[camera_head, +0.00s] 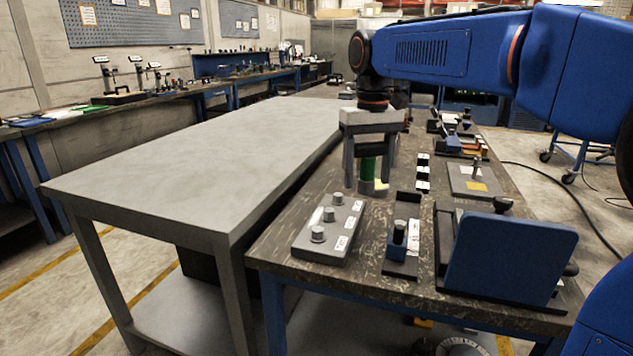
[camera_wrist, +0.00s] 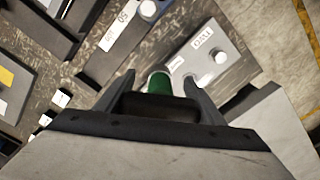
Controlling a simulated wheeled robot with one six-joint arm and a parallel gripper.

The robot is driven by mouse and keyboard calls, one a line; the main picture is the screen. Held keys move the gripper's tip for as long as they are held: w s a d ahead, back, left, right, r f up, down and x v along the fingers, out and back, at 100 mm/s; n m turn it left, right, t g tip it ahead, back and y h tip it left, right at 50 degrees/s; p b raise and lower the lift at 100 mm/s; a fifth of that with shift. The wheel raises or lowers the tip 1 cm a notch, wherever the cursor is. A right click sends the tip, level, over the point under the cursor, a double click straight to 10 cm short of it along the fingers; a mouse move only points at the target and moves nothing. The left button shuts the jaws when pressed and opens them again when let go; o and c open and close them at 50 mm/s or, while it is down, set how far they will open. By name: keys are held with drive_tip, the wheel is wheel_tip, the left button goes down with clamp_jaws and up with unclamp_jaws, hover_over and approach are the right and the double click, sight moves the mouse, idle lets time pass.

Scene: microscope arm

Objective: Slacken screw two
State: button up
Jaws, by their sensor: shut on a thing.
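My gripper (camera_head: 367,182) points down over the dark bench, behind the grey block. It is shut on a green-handled tool (camera_head: 368,166), which is upright between the fingers and also shows in the wrist view (camera_wrist: 158,83). A grey round part shows under the green handle; I cannot tell whether it belongs to the tool or is a stand. The grey block (camera_head: 318,249) carries three round screw heads in a row: near (camera_head: 318,233), middle (camera_head: 328,214) and far (camera_head: 337,199).
A black stand (camera_head: 400,267) with a small upright part is right of the block. A large blue plate (camera_head: 511,255) rises at the bench's front right. Small black-and-white pieces (camera_head: 422,172) lie behind. The pale grey table (camera_head: 200,170) on the left is bare.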

drive_tip(key=s+a+n, duration=0.1)
drive_tip(key=s+a, duration=0.6)
drive_tip(key=a, duration=0.4)
drive_tip(key=shift+a+r, duration=0.2)
drive_tip(key=shift+r, duration=0.25)
hover_over(318, 229)
drive_tip(key=shift+f, duration=2.5)
drive_tip(key=shift+f, duration=1.65)
drive_tip(key=shift+n, duration=2)
